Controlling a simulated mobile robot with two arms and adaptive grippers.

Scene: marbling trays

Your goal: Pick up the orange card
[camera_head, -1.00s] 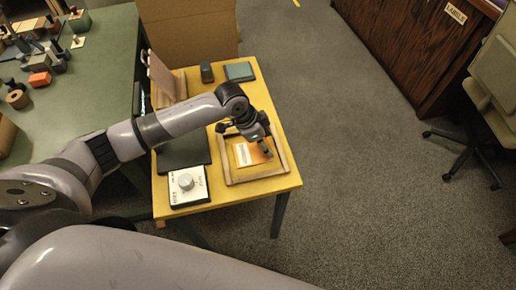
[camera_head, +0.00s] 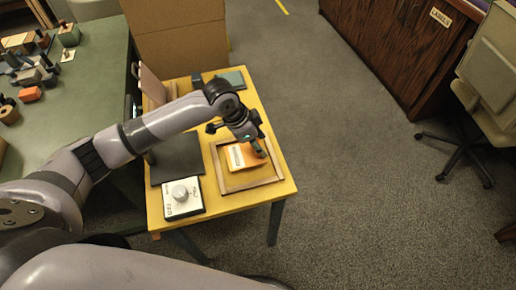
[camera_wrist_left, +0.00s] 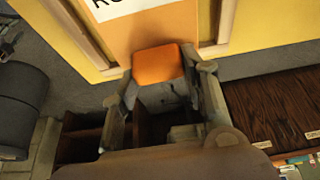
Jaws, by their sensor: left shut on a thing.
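The orange card (camera_head: 243,155) bears a white label and is over the wooden-framed tray (camera_head: 252,186) on the yellow table. In the left wrist view the card (camera_wrist_left: 150,33) runs up from the jaws, with its brighter orange end between the fingers. My left gripper (camera_head: 260,151) is shut on the card's right end and reaches down over the tray's right side. It also shows in the left wrist view (camera_wrist_left: 160,72). Whether the card's far end touches the tray is hard to tell. My right gripper is not in view.
A white box with a round knob (camera_head: 182,199) and a dark flat pad (camera_head: 176,160) lie left of the tray. A teal block (camera_head: 232,79) lies at the table's back. A green table (camera_head: 80,110) with small items stands left. A chair (camera_head: 490,90) stands right, over open carpet.

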